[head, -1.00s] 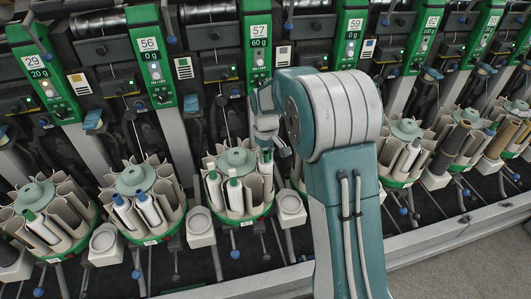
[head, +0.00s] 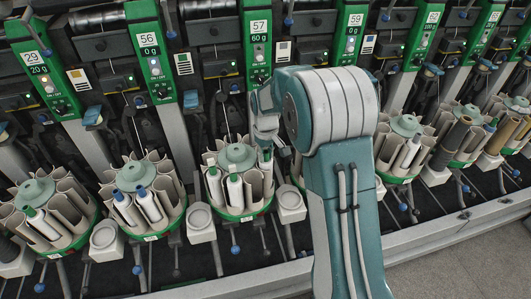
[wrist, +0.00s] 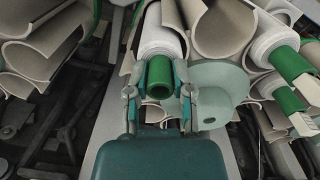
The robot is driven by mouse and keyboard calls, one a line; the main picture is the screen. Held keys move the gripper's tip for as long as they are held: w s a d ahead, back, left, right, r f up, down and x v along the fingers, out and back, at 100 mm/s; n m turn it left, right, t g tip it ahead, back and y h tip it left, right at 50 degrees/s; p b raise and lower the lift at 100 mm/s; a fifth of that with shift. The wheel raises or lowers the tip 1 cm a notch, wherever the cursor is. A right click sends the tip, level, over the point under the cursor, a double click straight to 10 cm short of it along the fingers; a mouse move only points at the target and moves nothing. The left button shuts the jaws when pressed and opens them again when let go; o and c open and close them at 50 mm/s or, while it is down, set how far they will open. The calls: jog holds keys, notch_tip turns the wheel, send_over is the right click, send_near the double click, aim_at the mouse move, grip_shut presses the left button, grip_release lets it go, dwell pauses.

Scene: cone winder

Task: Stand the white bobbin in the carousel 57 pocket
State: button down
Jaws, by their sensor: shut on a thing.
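The carousel 57 (head: 238,156) is a ring of curved beige pockets on a green base with a pale green hub, below the panel marked 57 (head: 259,40). My gripper (head: 268,142) is at its right side in the head view. In the wrist view my gripper (wrist: 160,88) is shut around the green tube end of the white bobbin (wrist: 160,42). The bobbin is among the beige pockets beside the hub; I cannot tell how deep it sits. Two other white bobbins with green tips (head: 235,188) stand at the carousel's front.
White cup-like stands (head: 199,215) sit between carousels. Another carousel (head: 404,126) is right of my arm. A grey rail runs along the front.

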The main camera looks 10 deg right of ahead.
jog(key=shift+f, duration=0.2)
jog(key=shift+c, duration=2.1)
grip_release()
notch_tip(320, 180, up, 12)
jog(key=shift+w+f, duration=0.1)
jog(key=shift+f, duration=0.1)
jog(key=shift+r, duration=0.15)
